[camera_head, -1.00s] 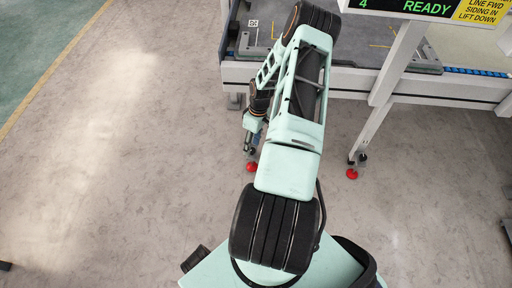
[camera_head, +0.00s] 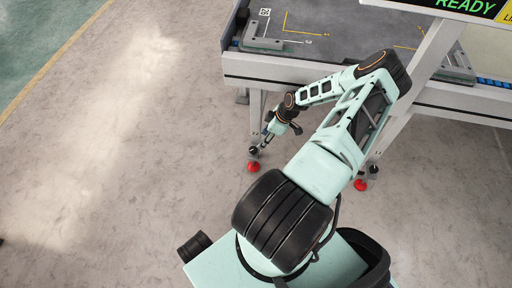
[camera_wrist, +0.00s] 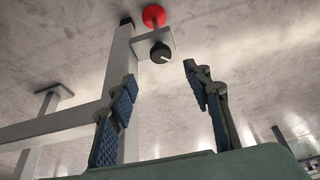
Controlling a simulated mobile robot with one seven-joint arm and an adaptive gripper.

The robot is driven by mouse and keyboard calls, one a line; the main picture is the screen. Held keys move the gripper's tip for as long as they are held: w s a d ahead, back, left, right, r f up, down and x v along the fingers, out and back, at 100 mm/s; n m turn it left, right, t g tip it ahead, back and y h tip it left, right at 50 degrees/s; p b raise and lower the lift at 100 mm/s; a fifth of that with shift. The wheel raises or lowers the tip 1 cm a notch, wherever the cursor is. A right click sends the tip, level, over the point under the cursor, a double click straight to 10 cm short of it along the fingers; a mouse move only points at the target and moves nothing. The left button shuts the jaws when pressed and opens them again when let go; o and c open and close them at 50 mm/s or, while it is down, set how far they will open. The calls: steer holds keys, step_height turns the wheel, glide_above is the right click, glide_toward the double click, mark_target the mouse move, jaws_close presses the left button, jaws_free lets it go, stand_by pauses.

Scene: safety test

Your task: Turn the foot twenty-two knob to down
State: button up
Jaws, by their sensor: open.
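A black knob (camera_wrist: 160,53) with a pale pointer line sits on a small grey bracket (camera_wrist: 143,44) beside a red foot (camera_wrist: 154,16) in the wrist view. The pointer line slants toward the lower right of that picture. In the head view the knob (camera_head: 253,150) shows small and dark, just above the red foot (camera_head: 253,167). No foot number is legible. My gripper (camera_wrist: 160,80) is open and empty. Its blue-padded fingers stand either side of the knob in the picture, apart from it. In the head view my gripper (camera_head: 265,142) is close to the knob.
A grey conveyor table (camera_head: 340,45) stands above the feet. Table legs and a rail (camera_wrist: 50,128) are beside my gripper. Floor on the left (camera_head: 110,170) is clear.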

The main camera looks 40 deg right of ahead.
mark_target(254, 149)
steer(key=b+x, duration=0.3)
steer(key=x, duration=0.7)
steer(key=shift+f, duration=0.1)
steer(key=shift+c, duration=0.4)
steer(key=c, duration=1)
